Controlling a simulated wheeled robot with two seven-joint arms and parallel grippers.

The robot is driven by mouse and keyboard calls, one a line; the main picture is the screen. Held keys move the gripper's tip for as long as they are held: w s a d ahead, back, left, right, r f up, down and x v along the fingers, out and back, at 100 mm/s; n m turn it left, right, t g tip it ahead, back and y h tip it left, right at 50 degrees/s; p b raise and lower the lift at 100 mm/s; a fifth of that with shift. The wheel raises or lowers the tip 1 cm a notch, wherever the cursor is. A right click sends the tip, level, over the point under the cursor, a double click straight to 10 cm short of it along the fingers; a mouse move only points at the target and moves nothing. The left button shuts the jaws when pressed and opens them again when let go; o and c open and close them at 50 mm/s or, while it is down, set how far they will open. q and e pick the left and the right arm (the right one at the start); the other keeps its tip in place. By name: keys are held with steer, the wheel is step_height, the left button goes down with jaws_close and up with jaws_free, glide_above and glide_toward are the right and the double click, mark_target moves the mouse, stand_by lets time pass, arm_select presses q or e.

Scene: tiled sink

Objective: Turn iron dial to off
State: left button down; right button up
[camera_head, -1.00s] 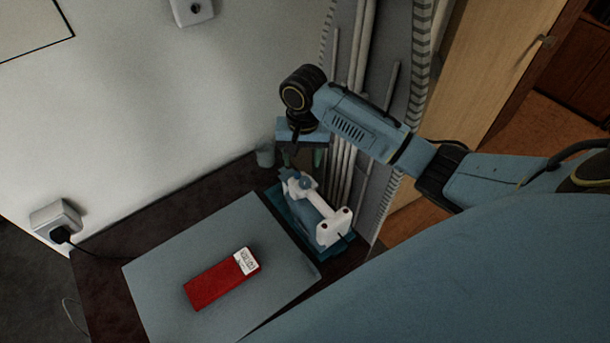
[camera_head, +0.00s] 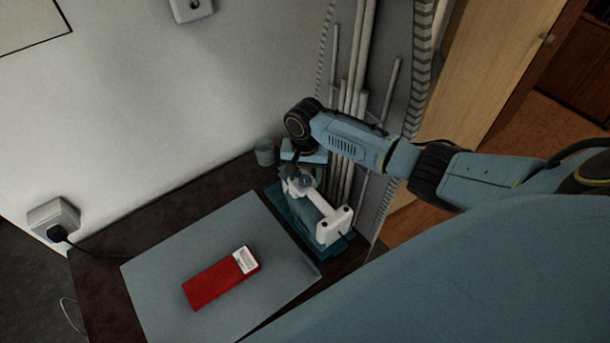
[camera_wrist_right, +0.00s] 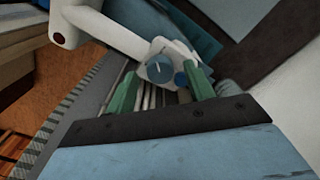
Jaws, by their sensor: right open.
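The iron (camera_head: 335,222), white and blue, rests on a dark teal base (camera_head: 352,243) at the table's right side. In the right wrist view, its white handle (camera_wrist_right: 105,27) leads to a round blue dial (camera_wrist_right: 160,68) with a thin pale line. A smaller blue round part (camera_wrist_right: 181,80) is beside the dial. My right gripper (camera_head: 301,170) is at the iron's far end, from above. Its green fingers (camera_wrist_right: 161,84) are open, one on each side of the dial; I cannot tell whether they touch it. My left gripper is out of view.
A red box (camera_head: 215,283) with a white label lies on a grey-blue board (camera_head: 160,270) left of the iron. A small cup (camera_head: 264,152) stands by the wall near my right gripper. Pale vertical pipes (camera_head: 352,100) rise close behind the iron.

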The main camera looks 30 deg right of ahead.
steer(key=shift+f, duration=0.3)
steer(key=c, duration=1)
steer(key=shift+r+n+p, duration=0.15)
steer(key=shift+n+p, duration=0.55)
steer(key=shift+p, duration=0.05)
steer(key=shift+n+p, duration=0.45)
steer(key=shift+n, duration=0.45)
steer(key=o, duration=1)
